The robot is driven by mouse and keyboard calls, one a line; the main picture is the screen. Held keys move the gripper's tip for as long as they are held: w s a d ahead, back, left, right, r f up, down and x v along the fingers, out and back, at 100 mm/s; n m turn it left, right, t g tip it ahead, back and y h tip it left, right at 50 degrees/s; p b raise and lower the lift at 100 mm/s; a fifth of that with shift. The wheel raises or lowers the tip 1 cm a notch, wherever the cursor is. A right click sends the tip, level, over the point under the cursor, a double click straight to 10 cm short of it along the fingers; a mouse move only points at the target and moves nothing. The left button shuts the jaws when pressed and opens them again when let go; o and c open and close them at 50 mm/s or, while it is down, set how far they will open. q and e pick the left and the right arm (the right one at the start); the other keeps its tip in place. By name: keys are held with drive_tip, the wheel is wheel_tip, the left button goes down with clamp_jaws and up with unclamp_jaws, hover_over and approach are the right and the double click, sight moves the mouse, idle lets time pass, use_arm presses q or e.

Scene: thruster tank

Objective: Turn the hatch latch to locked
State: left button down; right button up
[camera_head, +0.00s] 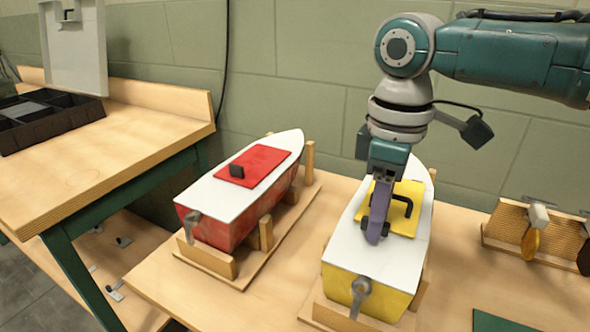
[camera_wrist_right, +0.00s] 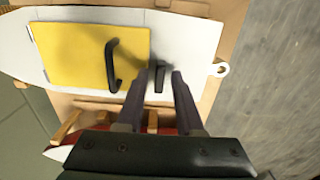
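The yellow-hulled boat (camera_head: 343,285) has a white deck with a yellow hatch (camera_head: 404,226) bearing a black handle. In the right wrist view the hatch (camera_wrist_right: 80,57) lies flat, and the small black latch (camera_wrist_right: 159,80) is on the deck just beyond its edge. My right gripper (camera_head: 374,238) points down at the deck beside the hatch. In the wrist view its fingers (camera_wrist_right: 159,74) are apart, one on each side of the latch; contact cannot be told. The fingers hide the latch in the head view. My left gripper is not in view.
A red boat (camera_head: 215,230) with a red hatch stands in a wooden cradle to the left. A wooden rack (camera_head: 508,220) with propellers stands at the right. A black tray (camera_head: 45,118) is on the left table. A green mat (camera_head: 495,321) lies at front right.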

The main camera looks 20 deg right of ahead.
clamp_jaws()
idle(0.4)
drive_tip(key=shift+r+m+p, duration=0.2)
drive_tip(key=shift+m+p, duration=0.3)
drive_tip(key=shift+p, duration=0.3)
drive_tip(key=shift+m+p, duration=1.1)
drive_tip(key=shift+p, duration=0.1)
drive_tip(key=m+p, duration=0.2)
drive_tip(key=m, duration=0.1)
drive_tip(key=shift+d+m+p, duration=0.15)
drive_tip(key=shift+m+p, duration=0.15)
drive_tip(key=shift+m, duration=0.1)
drive_tip(key=m+p, duration=0.2)
drive_tip(key=m, duration=0.3)
drive_tip(key=shift+d, duration=0.2)
drive_tip(key=m, duration=0.3)
drive_tip(key=m+p, duration=0.1)
drive_tip(key=m, duration=0.1)
drive_tip(key=shift+d+f+m+p, duration=0.2)
drive_tip(key=shift+m+p, duration=0.1)
drive_tip(key=shift+m, duration=0.1)
